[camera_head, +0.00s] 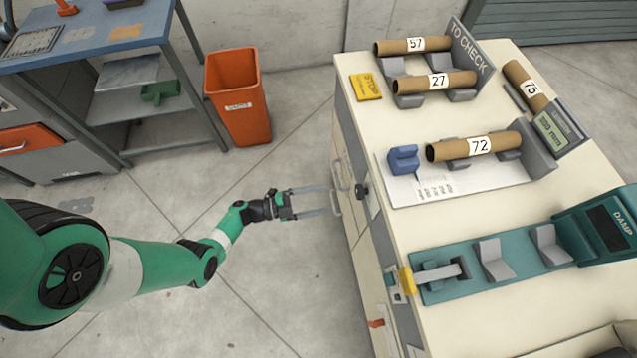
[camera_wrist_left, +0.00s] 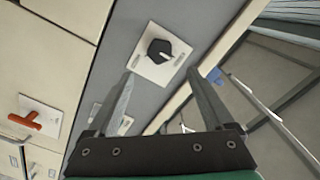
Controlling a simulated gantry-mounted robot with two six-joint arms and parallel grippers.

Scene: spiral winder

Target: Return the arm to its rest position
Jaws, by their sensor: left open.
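My left gripper (camera_head: 312,201) is open and empty in the head view. Its green arm comes in from the left, and the gripper hangs over the floor just left of the cream cabinet (camera_head: 388,255). Its fingers point right, toward the cabinet's side with its handles and black knob (camera_head: 361,191). In the left wrist view, the open fingers (camera_wrist_left: 172,88) show with nothing between them, and a black knob on a white plate (camera_wrist_left: 160,58) appears beyond them. My right gripper is not seen in either view.
On the cabinet top lie cardboard tubes 57 (camera_head: 393,47), 27 (camera_head: 413,86), 72 (camera_head: 450,152) and 75 (camera_head: 520,80), plus a teal DAMP device (camera_head: 600,225). An orange bin (camera_head: 238,90) and a workbench (camera_head: 100,50) stand at the left. Open floor (camera_head: 270,300) lies below the arm.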

